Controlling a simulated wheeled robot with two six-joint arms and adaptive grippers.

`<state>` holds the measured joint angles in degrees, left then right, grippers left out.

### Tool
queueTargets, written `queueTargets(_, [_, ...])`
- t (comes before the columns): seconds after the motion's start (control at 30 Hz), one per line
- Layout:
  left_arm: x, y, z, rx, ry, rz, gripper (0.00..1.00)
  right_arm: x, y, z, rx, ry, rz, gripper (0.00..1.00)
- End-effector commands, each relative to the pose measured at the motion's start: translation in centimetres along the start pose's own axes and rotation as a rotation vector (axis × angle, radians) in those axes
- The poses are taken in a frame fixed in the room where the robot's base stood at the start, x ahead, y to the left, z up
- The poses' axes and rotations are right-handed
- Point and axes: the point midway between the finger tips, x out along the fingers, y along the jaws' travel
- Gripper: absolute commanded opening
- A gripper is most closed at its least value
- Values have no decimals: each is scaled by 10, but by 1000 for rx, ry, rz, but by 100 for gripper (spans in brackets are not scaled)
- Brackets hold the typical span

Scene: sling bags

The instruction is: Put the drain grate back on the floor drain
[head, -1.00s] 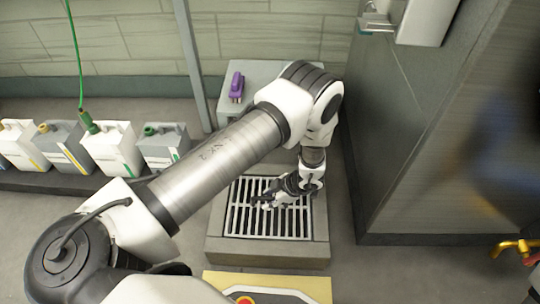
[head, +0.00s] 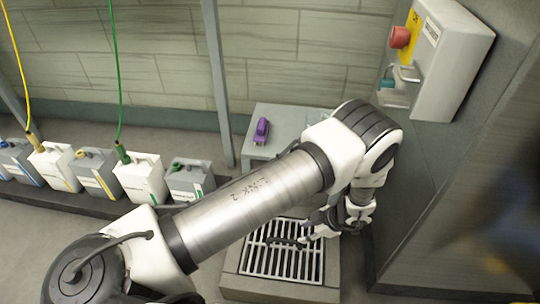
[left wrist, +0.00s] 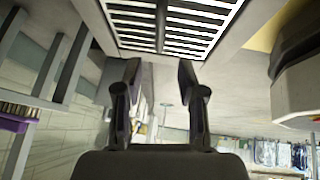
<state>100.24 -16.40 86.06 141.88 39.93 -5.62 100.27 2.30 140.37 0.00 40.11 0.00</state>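The drain grate (head: 283,262), a pale slatted square, lies flat within the grey raised block of the floor drain (head: 331,280) in the head view. Its bars also fill the top of the left wrist view (left wrist: 165,28). My left gripper (head: 303,240) is over the grate's upper right part and hides some of it. In the left wrist view its two fingers (left wrist: 158,80) are apart with nothing between them, and a gap shows between the fingertips and the grate. I cannot tell whether the grate sits fully flush. My right gripper is not in view.
A grey box (head: 283,118) with a purple-handled brush (head: 261,131) stands behind the drain. Several canisters (head: 140,178) line a low shelf on the left. A wall box with a red knob (head: 400,37) and a dark panel (head: 460,190) bound the right side.

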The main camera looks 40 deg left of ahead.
Motion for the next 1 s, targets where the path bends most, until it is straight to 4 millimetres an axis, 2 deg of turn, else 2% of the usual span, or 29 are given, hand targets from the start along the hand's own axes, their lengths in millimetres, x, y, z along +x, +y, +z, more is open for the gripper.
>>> queueTargets(0.07, [4,1,-7,30,14,12,40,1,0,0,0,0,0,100])
queueTargets(0.17, [20,5,-33,168,69,64,40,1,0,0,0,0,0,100])
queueTargets(0.3, [49,9,-87,573,159,180,40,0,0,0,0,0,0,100])
queueTargets(0.4, [66,-1,-112,926,157,254,40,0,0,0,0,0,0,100])
queueTargets(0.47, [72,-16,-119,1140,120,292,40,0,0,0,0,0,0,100])
queueTargets(0.57, [77,-57,-125,1483,-7,350,40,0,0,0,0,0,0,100])
queueTargets(0.7, [66,-130,-130,1854,-267,427,40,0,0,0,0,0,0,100])
queueTargets(0.8, [52,-168,-134,1993,-415,469,40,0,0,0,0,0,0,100])
queueTargets(0.9, [45,-183,-135,2046,-481,491,40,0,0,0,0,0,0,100])
queueTargets(1.0, [44,-184,-134,2052,-488,496,40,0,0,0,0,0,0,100])
